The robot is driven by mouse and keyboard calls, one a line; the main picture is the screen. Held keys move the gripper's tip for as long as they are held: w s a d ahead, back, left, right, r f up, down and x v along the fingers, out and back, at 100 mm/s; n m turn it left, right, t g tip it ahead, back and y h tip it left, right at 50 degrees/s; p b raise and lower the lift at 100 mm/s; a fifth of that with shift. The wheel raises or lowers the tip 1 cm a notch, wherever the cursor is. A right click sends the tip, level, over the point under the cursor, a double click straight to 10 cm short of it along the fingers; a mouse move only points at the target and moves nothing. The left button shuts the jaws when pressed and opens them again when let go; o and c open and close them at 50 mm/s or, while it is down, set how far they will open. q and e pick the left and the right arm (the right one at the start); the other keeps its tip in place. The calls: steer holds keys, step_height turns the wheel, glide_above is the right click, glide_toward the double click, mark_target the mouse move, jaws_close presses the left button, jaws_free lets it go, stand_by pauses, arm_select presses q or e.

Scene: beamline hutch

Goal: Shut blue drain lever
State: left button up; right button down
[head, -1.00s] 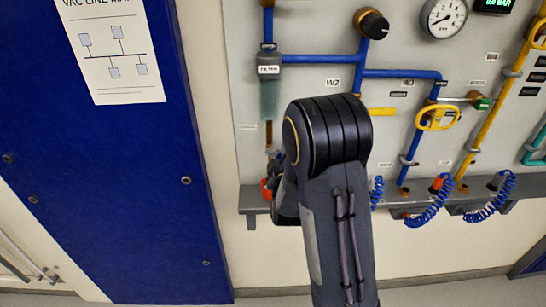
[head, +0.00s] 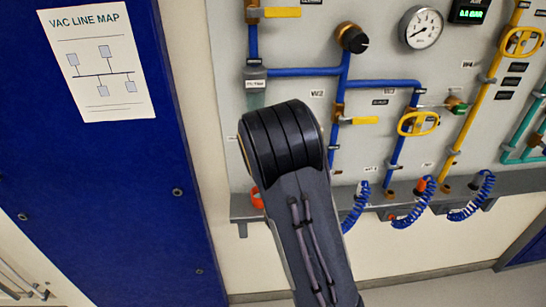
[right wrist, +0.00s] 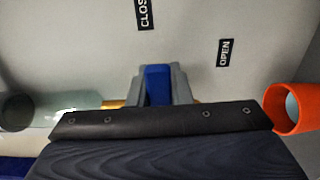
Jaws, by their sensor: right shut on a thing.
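In the right wrist view, the blue drain lever (right wrist: 157,84) stands between the two grey fingers of my right gripper (right wrist: 157,88), which are shut on it. A bit of brass fitting (right wrist: 114,103) shows just left of the fingers. A partly cut-off "CLOS" label (right wrist: 143,13) is above, and an "OPEN" label (right wrist: 225,53) is to the upper right. The lever's pivot is hidden behind the gripper body. In the head view my dark right arm covers the lever and gripper. My left gripper is not in view.
The pipe panel (head: 300,115) carries blue pipes, yellow levers (head: 360,120), a yellow handwheel (head: 418,123) and a gauge (head: 422,28). A grey ledge (head: 515,182) with coiled blue hoses (head: 415,205) runs below. An orange cup-like part (right wrist: 290,108) is close right of the gripper.

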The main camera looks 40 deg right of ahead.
stand_by(0.3)
steer(key=c, duration=1.3)
jaws_free()
steer(key=b+v, duration=0.1)
steer(key=v, duration=0.7)
steer(key=shift+d, duration=0.1)
steer(key=shift+w, duration=0.1)
